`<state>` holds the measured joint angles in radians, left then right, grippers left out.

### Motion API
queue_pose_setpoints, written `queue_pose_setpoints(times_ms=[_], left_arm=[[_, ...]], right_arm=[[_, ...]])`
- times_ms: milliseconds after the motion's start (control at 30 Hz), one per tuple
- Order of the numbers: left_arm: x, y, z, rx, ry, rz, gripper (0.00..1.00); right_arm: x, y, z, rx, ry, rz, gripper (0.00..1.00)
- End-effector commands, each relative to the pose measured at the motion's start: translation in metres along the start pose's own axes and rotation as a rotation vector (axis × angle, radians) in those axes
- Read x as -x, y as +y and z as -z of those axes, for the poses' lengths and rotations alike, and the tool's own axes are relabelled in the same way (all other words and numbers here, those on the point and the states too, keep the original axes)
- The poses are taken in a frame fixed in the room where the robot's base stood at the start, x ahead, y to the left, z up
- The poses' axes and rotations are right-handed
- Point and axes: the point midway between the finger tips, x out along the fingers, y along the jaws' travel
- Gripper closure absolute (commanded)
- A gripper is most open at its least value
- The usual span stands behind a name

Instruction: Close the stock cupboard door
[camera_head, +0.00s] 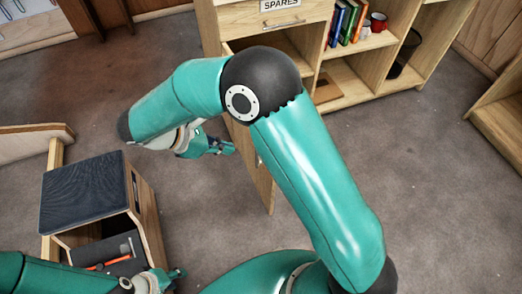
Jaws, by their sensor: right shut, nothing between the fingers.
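The stock cupboard (212,30) is a pale wooden unit at the top, with a drawer labelled SPARES. Its door (263,188) stands open and sticks out from the cupboard front towards me. My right arm crosses in front of the cupboard and hides part of the door and opening. My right gripper (229,148) is shut and empty, at the left side of the door; I cannot tell whether it touches it. My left gripper (178,273) is low in the view, near the bottom edge, away from the door; its fingers are too small to read.
Books (343,22) and a red mug (378,22) stand on the open shelves right of the drawer. A box with a dark top (85,190) stands at the left, with items inside. Grey carpet (420,190) is clear at the right.

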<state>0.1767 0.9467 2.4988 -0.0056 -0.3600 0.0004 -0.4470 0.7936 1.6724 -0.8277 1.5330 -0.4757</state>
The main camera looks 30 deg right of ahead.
Motion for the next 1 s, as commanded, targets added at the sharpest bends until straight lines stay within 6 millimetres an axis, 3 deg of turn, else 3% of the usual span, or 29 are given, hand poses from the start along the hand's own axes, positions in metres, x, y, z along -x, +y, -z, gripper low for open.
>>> queue_pose_setpoints(times_ms=[133,267,667,800,1000], left_arm=[[-0.003,-0.001,0.000,0.000,0.000,0.000,0.61],[-0.005,-0.002,0.000,0.000,0.000,0.000,0.61],[-0.015,-0.005,0.000,0.000,0.000,0.000,0.61],[-0.014,-0.005,0.000,0.000,0.000,0.000,0.61],[-0.014,-0.005,0.000,0.000,0.000,0.000,0.61]], right_arm=[[-0.001,0.003,-0.006,0.002,-0.032,-0.013,1.00],[-0.018,0.002,-0.007,0.001,-0.032,-0.009,1.00],[-0.097,0.002,-0.009,0.001,-0.030,-0.006,1.00],[-0.110,0.002,-0.026,-0.002,-0.029,-0.007,1.00],[-0.121,0.003,-0.037,-0.001,-0.028,-0.009,1.00]])
